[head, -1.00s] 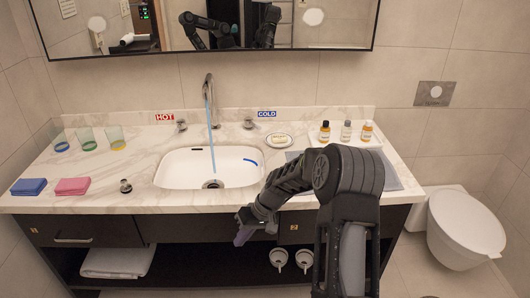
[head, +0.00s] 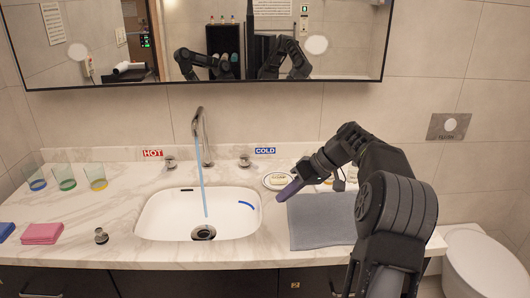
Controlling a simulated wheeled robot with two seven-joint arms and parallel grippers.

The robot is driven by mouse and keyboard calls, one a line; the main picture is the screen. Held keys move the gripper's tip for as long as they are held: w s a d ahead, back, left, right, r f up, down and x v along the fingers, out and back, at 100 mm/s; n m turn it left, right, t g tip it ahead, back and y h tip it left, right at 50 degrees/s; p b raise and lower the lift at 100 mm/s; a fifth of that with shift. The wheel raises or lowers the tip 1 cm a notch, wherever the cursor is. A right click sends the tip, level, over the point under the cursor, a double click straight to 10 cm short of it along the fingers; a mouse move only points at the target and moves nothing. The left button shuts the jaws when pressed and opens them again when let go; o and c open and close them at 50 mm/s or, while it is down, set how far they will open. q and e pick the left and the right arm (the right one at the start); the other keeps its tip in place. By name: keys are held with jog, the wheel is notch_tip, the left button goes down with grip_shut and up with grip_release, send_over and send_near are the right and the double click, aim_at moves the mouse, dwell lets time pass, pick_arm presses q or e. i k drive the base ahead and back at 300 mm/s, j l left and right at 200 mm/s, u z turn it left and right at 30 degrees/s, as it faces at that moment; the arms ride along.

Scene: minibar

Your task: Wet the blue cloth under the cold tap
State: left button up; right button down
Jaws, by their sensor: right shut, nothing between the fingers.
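The blue cloth (head: 5,232) lies folded on the counter at the far left, cut off by the picture's edge. A blue stream of water (head: 203,180) runs from the spout (head: 200,125) into the white sink (head: 160,215). The cold handle (head: 245,160) stands right of the spout under the COLD label (head: 265,150), and the hot handle (head: 170,163) stands left of it. My right gripper (head: 283,196) is shut and empty above the counter, right of the sink and near the soap dish. My left gripper is out of view.
A pink cloth (head: 42,233) lies beside the blue one. Several glasses (head: 66,178) stand at the back left. A soap dish (head: 270,186) and a grey towel (head: 322,225) lie right of the sink; my right arm hides most of the bottles. A small knob (head: 101,236) stands left of the sink.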

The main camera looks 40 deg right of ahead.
aim_at(244, 159)
jog(key=i+l, duration=0.5)
jog(key=l, duration=0.25)
jog(key=i+l, duration=0.2)
jog(key=l, duration=0.15)
